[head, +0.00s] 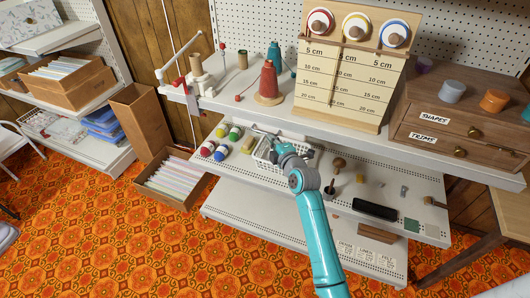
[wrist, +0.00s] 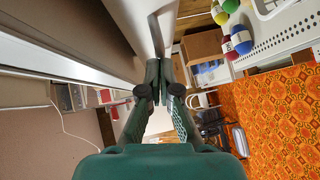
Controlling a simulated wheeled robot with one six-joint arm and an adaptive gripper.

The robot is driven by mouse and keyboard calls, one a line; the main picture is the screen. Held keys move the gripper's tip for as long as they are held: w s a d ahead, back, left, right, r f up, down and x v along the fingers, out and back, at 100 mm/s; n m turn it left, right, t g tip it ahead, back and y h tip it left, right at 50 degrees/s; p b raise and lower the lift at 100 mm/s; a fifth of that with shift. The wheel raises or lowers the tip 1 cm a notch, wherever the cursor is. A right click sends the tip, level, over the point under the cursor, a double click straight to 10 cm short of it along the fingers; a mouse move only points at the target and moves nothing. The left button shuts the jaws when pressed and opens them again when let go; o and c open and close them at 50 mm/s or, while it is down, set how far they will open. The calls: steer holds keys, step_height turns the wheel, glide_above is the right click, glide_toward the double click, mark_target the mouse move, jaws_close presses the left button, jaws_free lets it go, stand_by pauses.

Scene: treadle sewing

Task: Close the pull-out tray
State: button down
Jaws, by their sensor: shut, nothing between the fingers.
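The pull-out tray (head: 430,183) is a white perforated shelf below the white worktop. It stands out in front of the worktop, with its front part exposed. It carries yarn balls (head: 221,130), a white basket (head: 262,153) and small tools. My gripper (head: 259,132) is low over the tray's left part, by the basket and close to the worktop's front edge. In the wrist view my gripper (wrist: 165,65) has its fingers together and empty. The tray (wrist: 283,40) shows there at the upper right, with yarn balls on it. Contact with the tray cannot be told.
The worktop (head: 221,103) overhangs the tray's back and bears thread cones (head: 268,83), a ruler stand (head: 343,85) and a drawer box (head: 455,120). A lower white shelf (head: 260,215) lies beneath. A file box (head: 170,180) stands at the left. Patterned floor in front is open.

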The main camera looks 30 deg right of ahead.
mark_target(275, 128)
steer(key=w+d, duration=0.2)
steer(key=d, duration=0.1)
steer(key=shift+w+d, duration=0.1)
steer(key=shift+w, duration=0.2)
steer(key=shift+d+r, duration=0.1)
steer(key=shift+d, duration=0.05)
steer(key=shift+d+r, duration=0.1)
steer(key=shift+r, duration=0.05)
